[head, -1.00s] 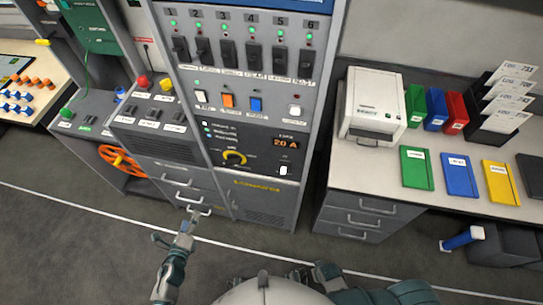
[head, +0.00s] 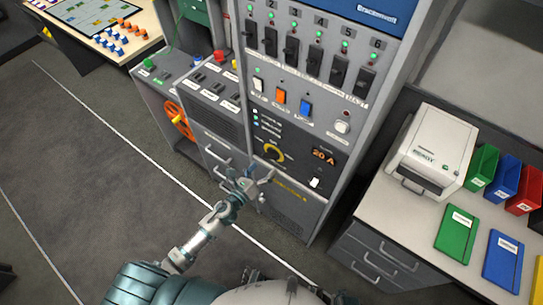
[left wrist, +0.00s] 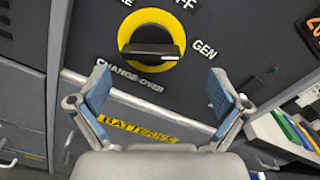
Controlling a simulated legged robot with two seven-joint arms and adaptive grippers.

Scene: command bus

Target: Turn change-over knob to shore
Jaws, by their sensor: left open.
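The change-over knob (head: 273,153) is a yellow ring with a dark bar handle on the lower panel of the tall grey cabinet. In the left wrist view the knob (left wrist: 150,47) is close and in front of the fingers. Its bar lies roughly level in that picture, with "OFF" above and "GEN" to the right. The left label is cut off, ending in "RE". My left gripper (head: 254,178) is open and empty, just below and in front of the knob, apart from it. Its blue-padded fingers (left wrist: 160,88) spread below the knob's two sides. My right gripper is not in view.
A "20 A" display (head: 323,157) and a white switch (head: 315,183) are right of the knob. Coloured rocker switches (head: 281,96) sit above. Drawer handles (head: 218,159) stick out at left. A desk with a white printer (head: 432,150) stands right. Grey floor is open at left.

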